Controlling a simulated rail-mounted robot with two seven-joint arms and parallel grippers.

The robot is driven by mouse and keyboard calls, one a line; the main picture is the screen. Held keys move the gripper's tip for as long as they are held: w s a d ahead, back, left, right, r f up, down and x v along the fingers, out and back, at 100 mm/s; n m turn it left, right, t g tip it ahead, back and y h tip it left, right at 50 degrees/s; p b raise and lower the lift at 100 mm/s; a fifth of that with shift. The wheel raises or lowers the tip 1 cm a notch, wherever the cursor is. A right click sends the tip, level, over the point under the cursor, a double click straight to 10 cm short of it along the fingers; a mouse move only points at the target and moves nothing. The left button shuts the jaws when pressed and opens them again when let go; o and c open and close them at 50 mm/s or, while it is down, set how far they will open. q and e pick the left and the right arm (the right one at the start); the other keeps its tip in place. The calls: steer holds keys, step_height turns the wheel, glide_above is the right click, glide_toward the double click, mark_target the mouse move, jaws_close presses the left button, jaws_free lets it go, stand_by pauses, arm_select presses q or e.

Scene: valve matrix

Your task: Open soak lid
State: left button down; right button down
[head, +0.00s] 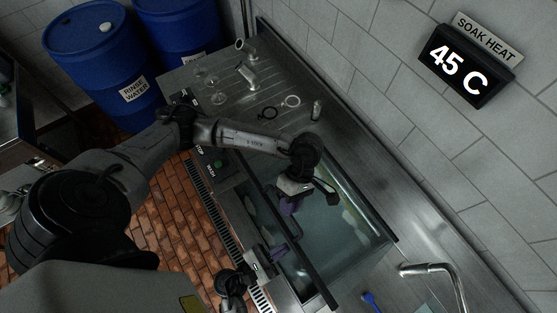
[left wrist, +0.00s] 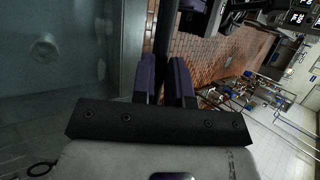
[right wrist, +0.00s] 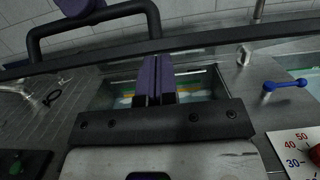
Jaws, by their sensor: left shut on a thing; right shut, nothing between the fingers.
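The soak tank (head: 355,225) holds water with pale shapes under it. A long dark bar (head: 305,262), seemingly the lid's front rim, crosses above it in the head view. The lid looks raised at this edge in the right wrist view, where the rim (right wrist: 225,45) and a black looped handle (right wrist: 90,18) stand above the tank. My left gripper (head: 287,207) is shut on the handle; its purple fingers straddle a dark bar in the left wrist view (left wrist: 167,75). My right gripper (head: 278,251) is shut and empty by the tank's front, fingers together below the rim (right wrist: 155,65).
Blue drums (head: 100,55) stand at the back left. A wall display (head: 464,66) reads 45 C.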

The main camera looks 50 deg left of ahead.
mark_target(295, 242)
arm_select(q)
steer(key=shift+w+a+f, duration=0.1)
steer(key=shift+w+f, duration=0.05)
steer(key=shift+w, duration=0.15)
arm_select(e)
steer(key=shift+w+r+g, duration=0.3)
steer(key=shift+w+r, duration=0.3)
steer(key=shift+r, duration=0.25)
arm_select(q)
steer(key=shift+s+f, duration=0.15)
steer(key=shift+s, duration=0.05)
arm_select(e)
steer(key=shift+w+d+r, duration=0.1)
steer(key=shift+w+r, duration=0.2)
steer(key=shift+r, duration=0.15)
